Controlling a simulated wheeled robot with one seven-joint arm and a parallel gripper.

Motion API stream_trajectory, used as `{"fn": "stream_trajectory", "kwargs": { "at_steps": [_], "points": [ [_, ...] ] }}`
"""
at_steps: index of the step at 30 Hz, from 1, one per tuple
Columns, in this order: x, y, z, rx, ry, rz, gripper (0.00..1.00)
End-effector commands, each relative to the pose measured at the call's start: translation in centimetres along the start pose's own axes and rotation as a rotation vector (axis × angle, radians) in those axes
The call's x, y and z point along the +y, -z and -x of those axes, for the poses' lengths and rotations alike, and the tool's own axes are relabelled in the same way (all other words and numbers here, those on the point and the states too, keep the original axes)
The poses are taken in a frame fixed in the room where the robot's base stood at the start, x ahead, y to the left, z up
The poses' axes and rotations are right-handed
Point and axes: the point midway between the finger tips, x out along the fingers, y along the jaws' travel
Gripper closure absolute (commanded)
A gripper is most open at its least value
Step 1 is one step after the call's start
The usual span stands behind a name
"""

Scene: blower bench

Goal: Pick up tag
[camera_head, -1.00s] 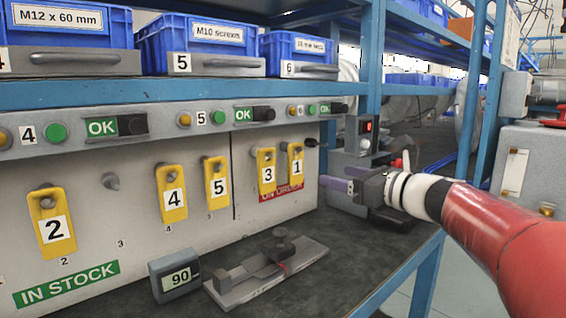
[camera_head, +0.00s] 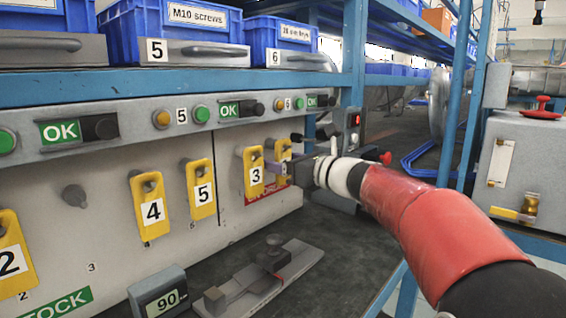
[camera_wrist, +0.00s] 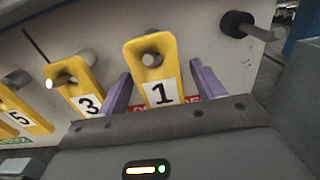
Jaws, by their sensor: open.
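Yellow numbered tags hang on pegs on the grey panel. Tag 1 (camera_wrist: 154,74) hangs in the wrist view between the two purple fingers of my open gripper (camera_wrist: 155,92), one finger on each side of it. In the head view tag 1 (camera_head: 284,153) is partly hidden behind tag 3 and my gripper (camera_head: 279,167). Tag 3 (camera_head: 254,172) hangs just left of it and also shows in the wrist view (camera_wrist: 76,85). Tag 4 (camera_head: 151,207), tag 5 (camera_head: 200,188) and tag 2 (camera_head: 12,255) hang farther left. I cannot tell whether the fingers touch tag 1.
A black knob (camera_wrist: 240,25) juts from the panel right of tag 1. A display reading 90 (camera_head: 158,292) and a metal fixture (camera_head: 258,277) stand on the dark bench below. Blue bins (camera_head: 172,30) sit on the shelf above.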

Motion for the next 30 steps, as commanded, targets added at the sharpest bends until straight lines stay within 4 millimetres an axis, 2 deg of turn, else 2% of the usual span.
{"fn": "stream_trajectory", "kwargs": {
  "at_steps": [3,9,21,30],
  "points": [
    [0.0,-0.11,-1.27,-0.001,0.0,0.0,0.33],
    [-0.01,-0.08,-1.32,-0.001,0.001,0.001,0.33],
    [-0.03,-0.08,-1.28,-0.001,0.001,0.001,0.81],
    [-0.05,-0.41,-1.26,-0.001,0.002,0.001,0.81]
  ]
}}
